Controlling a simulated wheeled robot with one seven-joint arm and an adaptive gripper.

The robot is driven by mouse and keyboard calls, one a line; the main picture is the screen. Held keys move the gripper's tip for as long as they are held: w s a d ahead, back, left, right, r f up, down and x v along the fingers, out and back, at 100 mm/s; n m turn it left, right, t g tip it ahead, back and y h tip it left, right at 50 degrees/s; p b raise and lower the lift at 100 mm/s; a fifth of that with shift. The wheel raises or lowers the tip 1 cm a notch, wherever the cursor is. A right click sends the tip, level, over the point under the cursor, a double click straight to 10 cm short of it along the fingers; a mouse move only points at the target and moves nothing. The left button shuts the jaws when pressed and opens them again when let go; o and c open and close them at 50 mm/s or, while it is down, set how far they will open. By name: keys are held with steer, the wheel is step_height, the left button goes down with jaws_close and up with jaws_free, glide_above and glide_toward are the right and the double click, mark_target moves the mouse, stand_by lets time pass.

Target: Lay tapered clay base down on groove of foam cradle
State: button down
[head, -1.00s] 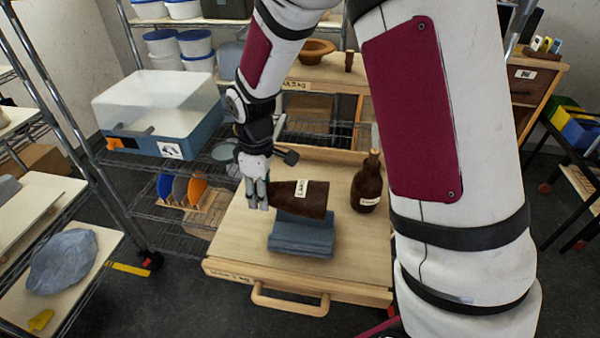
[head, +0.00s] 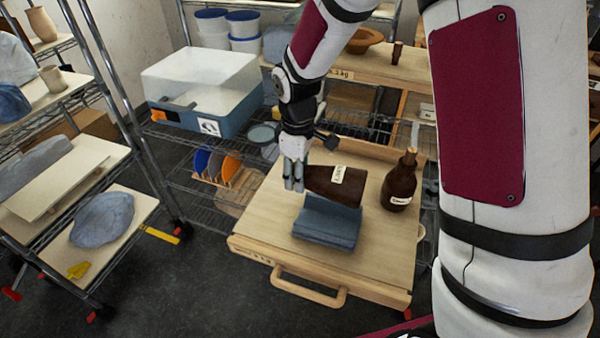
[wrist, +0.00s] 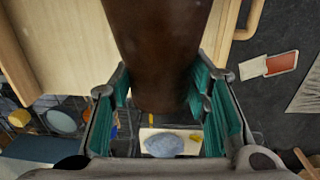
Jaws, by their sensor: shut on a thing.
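The tapered clay base (head: 334,187) is dark brown with a white label and lies on its side in the air. My gripper (head: 294,186) is shut on its left end. In the wrist view the base (wrist: 155,50) runs up between the green finger pads of my gripper (wrist: 160,112). The foam cradle (head: 326,224) is a blue-grey block on the wooden board, just below the base. The base overlaps the cradle's back edge in the head view. I cannot tell whether they touch, and the groove is mostly hidden.
A brown corked bottle (head: 399,184) stands upright right of the cradle. The wooden board (head: 270,230) has a front handle (head: 308,295) and free room left of the cradle. A wire rack with a clear bin (head: 200,85) and coloured discs (head: 216,163) stands at the left.

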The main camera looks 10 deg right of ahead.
steer(key=shift+f, duration=1.4)
steer(key=shift+f+b, duration=0.15)
steer(key=shift+b, duration=0.15)
steer(key=b, duration=0.2)
glide_above(299, 214)
steer(key=shift+f, duration=3.6)
steer(key=c, duration=0.8)
jaws_free()
steer(key=shift+s, duration=0.1)
steer(key=shift+r+p, duration=1.65)
steer(key=shift+r, duration=3.35)
